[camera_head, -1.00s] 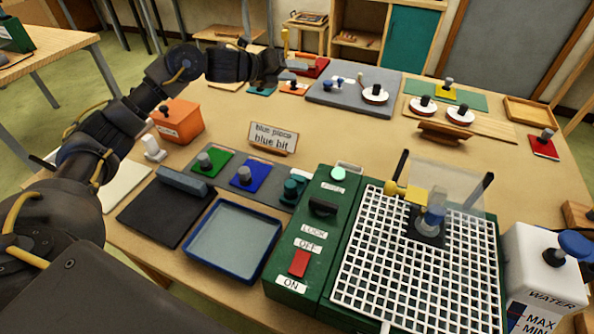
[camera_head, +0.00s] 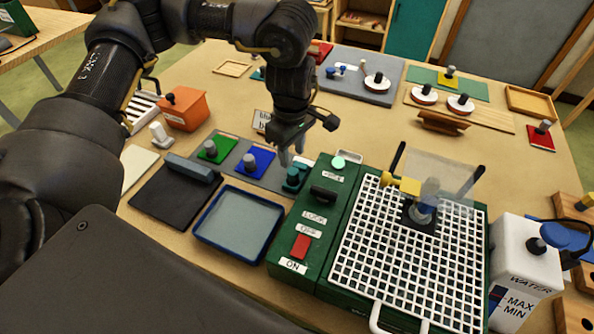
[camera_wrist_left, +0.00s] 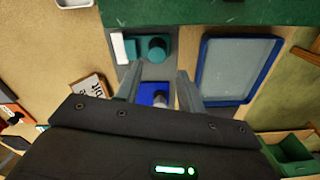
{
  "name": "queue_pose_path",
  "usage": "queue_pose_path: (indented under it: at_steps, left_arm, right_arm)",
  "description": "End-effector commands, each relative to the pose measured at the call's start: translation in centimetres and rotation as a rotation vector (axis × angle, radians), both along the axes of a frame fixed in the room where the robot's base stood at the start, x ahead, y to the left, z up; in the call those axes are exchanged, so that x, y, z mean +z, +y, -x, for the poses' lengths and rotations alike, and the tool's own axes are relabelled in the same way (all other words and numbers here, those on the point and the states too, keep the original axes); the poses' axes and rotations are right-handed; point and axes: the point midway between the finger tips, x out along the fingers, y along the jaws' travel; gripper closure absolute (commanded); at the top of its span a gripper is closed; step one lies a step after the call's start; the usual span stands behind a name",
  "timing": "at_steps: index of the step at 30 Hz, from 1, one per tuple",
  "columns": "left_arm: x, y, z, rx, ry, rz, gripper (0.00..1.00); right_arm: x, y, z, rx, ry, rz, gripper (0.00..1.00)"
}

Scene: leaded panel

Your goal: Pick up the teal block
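The teal block (camera_head: 292,179), with a round knob on top, sits at the right end of a grey strip (camera_head: 268,187) beside the green machine. In the left wrist view the teal block (camera_wrist_left: 156,48) lies just past my fingertips, with a white piece beside it. My left gripper (camera_head: 292,157) is open and empty, pointing down above and slightly behind the block. In the left wrist view its two fingers (camera_wrist_left: 157,80) are spread, with the blue plate (camera_wrist_left: 152,94) and its grey knob showing between them. My right gripper is not in view.
The green machine (camera_head: 342,215) with a white grid stands right of the block. A blue-rimmed tray (camera_head: 200,233) lies in front. The green plate (camera_head: 217,148) shares the strip. A sign (camera_head: 262,121) stands behind, partly hidden by my left gripper. The white water tank (camera_head: 520,275) stands far right.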

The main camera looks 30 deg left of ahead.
Motion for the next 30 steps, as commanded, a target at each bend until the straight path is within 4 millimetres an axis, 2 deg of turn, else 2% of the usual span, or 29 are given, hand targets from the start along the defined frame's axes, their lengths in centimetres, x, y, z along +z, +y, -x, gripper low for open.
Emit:
queue_pose_path:
  at_steps: [3, 6, 14, 20, 24, 30]
  left_arm:
    - [-1.8, 0.0, 0.1, 0.001, 0.004, 0.001, 0.61]
    - [-2.8, 0.0, 0.0, 0.001, 0.001, 0.002, 0.61]
    - [-3.5, 0.0, -0.1, 0.003, 0.0, 0.002, 0.61]
    - [-5.9, 0.2, -0.3, 0.005, 0.005, 0.002, 0.61]
    - [-7.6, 0.2, -0.4, 0.004, 0.002, 0.004, 0.61]
    - [-8.4, 0.2, -0.4, 0.002, -0.003, 0.003, 0.61]
  right_arm:
    - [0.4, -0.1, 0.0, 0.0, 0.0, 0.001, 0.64]
    - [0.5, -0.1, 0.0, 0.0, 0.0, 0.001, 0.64]
    - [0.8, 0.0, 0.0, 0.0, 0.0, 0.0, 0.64]
    - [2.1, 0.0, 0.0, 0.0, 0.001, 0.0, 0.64]
    - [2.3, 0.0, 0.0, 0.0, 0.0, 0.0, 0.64]
    - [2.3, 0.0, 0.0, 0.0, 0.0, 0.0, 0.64]
